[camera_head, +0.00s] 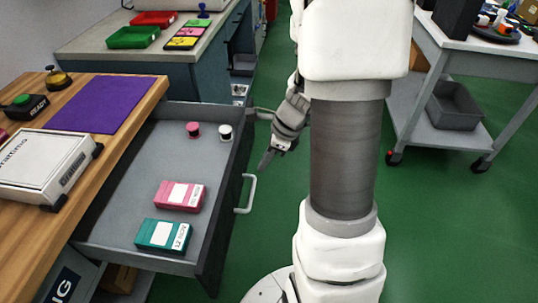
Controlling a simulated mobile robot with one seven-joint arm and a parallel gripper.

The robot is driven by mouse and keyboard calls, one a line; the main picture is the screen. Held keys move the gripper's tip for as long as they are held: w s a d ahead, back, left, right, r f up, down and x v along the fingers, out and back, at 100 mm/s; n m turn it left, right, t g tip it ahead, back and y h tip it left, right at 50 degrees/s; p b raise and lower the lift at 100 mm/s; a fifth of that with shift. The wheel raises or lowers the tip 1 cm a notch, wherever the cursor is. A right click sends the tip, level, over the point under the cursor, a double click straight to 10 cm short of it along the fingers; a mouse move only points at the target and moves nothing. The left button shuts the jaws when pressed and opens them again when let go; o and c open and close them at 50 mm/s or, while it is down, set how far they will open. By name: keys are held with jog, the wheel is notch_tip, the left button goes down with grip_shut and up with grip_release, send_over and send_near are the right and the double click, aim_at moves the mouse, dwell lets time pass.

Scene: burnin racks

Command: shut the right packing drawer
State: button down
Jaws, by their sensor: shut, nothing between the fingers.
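A dark grey drawer (135,200) stands pulled out from under the wooden bench. Inside lie a pink box (180,196), a teal box (163,235), a pink spool (193,129) and a white spool (225,132). Its white bar handle (247,194) is on the front panel (228,208), facing right. My gripper (265,163) is shut and empty, just right of the front panel and a little beyond the handle. It appears apart from the handle; exact contact with the panel cannot be told.
The wooden bench (125,130) carries a purple mat (100,104) and a white boxed device (40,160). A grey cabinet (205,65) with trays stands behind. A wheeled cart (475,45) is at right. Green floor is clear between.

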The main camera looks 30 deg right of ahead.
aim_at(238, 175)
jog(key=w+a+f, duration=0.1)
jog(key=w+a+f+b, duration=0.1)
jog(key=shift+a+f, duration=0.25)
jog(key=shift+a, duration=0.1)
jog(key=shift+w+a+r, duration=0.1)
jog(key=shift+w+a, duration=0.35)
jog(key=shift+a, duration=0.2)
jog(key=shift+w+a, duration=0.2)
jog(key=shift+a, duration=0.05)
jog(key=w+a+p, duration=0.5)
jog(key=a, duration=0.3)
jog(key=w+a+p, duration=0.5)
jog(key=w+a, duration=0.1)
jog(key=a, duration=0.2)
jog(key=w+a+p, duration=0.5)
jog(key=w+a, duration=0.1)
jog(key=a, duration=0.2)
jog(key=shift+w, duration=0.25)
jog(key=shift+a+r, duration=0.1)
